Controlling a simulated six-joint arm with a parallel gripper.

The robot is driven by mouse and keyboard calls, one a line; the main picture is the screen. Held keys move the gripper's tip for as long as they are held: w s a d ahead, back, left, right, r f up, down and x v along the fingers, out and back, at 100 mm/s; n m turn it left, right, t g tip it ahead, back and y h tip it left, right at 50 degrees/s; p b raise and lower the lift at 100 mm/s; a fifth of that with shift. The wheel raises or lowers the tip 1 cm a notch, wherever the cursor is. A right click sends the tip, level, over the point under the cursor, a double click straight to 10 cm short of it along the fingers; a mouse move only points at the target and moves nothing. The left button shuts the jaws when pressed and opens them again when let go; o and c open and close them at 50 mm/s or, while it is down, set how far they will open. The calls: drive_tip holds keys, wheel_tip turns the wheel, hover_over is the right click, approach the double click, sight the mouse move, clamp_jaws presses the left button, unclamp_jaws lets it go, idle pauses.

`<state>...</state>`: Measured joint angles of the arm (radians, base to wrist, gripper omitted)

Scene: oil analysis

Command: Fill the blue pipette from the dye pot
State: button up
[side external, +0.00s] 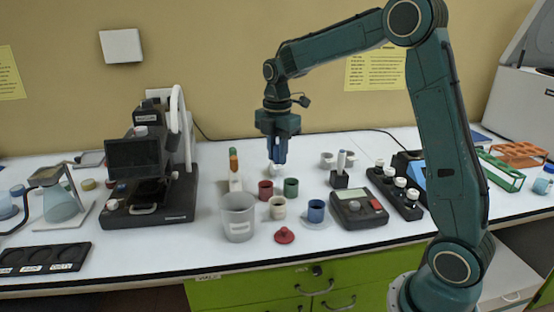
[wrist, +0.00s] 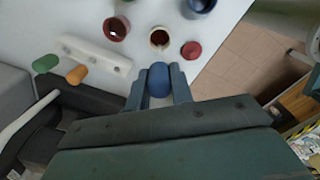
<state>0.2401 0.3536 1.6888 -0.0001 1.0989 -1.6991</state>
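My gripper (side external: 277,157) is shut on the blue pipette and holds it above the table, behind the small pots. In the wrist view the pipette's blue bulb (wrist: 159,78) sits between the two fingers; its lower tip is hard to make out. A red pot (side external: 265,190), a green pot (side external: 291,188), a cream pot (side external: 278,209) and a blue pot (side external: 316,212) stand below. The cream pot (wrist: 159,38) is open with dark contents. A red lid (side external: 284,236) lies in front of it. No label shows which is the dye pot.
A white rack (wrist: 95,56) holds a green pipette (wrist: 46,63) and an orange pipette (wrist: 77,75). A grey beaker (side external: 238,220) stands left of the pots, a scale (side external: 359,212) to the right. A microscope (side external: 150,165) stands further left.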

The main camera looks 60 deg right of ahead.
sight(277, 189)
drive_tip(key=shift+f, duration=0.1)
drive_tip(key=shift+f, duration=1.3)
clamp_jaws()
drive_tip(key=shift+f, duration=2.7)
idle(1.0)
